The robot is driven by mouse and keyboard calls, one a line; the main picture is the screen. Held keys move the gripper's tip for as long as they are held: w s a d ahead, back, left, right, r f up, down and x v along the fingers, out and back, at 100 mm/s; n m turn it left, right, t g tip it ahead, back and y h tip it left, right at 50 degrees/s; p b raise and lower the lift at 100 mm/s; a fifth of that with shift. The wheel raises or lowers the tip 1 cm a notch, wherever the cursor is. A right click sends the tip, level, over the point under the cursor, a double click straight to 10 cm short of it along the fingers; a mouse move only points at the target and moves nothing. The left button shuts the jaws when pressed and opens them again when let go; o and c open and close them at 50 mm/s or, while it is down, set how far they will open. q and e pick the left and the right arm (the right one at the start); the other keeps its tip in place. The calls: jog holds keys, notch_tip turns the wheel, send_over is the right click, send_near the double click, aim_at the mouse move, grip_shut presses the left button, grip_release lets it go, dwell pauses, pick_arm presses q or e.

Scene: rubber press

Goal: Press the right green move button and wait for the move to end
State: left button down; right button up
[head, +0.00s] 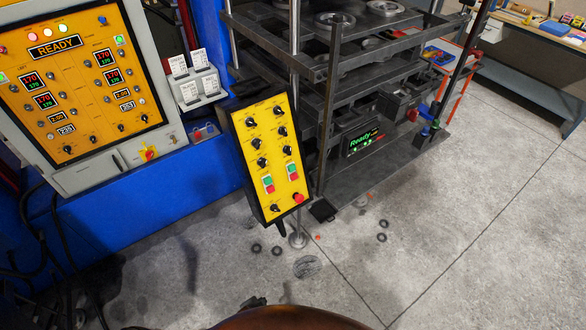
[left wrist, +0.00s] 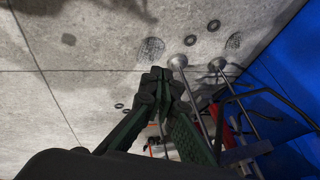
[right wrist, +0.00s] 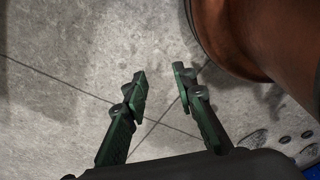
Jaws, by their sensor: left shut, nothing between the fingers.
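The yellow control box (head: 266,150) hangs tilted on the front of the press in the head view, with several black knobs. Low on its face are two button pairs; the right green button (head: 292,169) has a red one just under it, and the left green button (head: 267,180) is beside it. A red mushroom button (head: 298,198) is at the bottom right. My left gripper (left wrist: 156,76) is shut and empty over the floor in the left wrist view. My right gripper (right wrist: 160,73) is open and empty over bare floor in the right wrist view. Neither touches the box.
A wall cabinet (head: 85,75) with a READY display stands at the left. The press (head: 330,85) with metal shelves rises behind the box; its small screen (head: 364,141) also reads Ready. Several black rings lie on the floor.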

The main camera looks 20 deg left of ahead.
pick_arm(q)
jog(key=w+d+r+m+t+p, duration=0.1)
jog(key=w+d+r+t, duration=0.1)
jog(key=w+r, duration=0.55)
jog(key=w+d+r+m+t+p, duration=0.1)
jog(key=w+d+r+m, duration=0.3)
jog(key=r, duration=0.7)
jog(key=w+d+r+t+y+p, duration=0.1)
jog(key=w+r+t+p, duration=0.2)
jog(key=r, duration=1.6)
jog(key=w+d+r+t+p, duration=0.1)
jog(key=w+r+t, duration=0.3)
jog(key=r, duration=1.5)
jog(key=p, duration=0.2)
send_near(295, 167)
jog(key=w, duration=0.5)
jog(key=shift+w+f+m+g, duration=0.35)
jog(key=shift+w+m+g, duration=0.05)
jog(key=shift+a, duration=0.1)
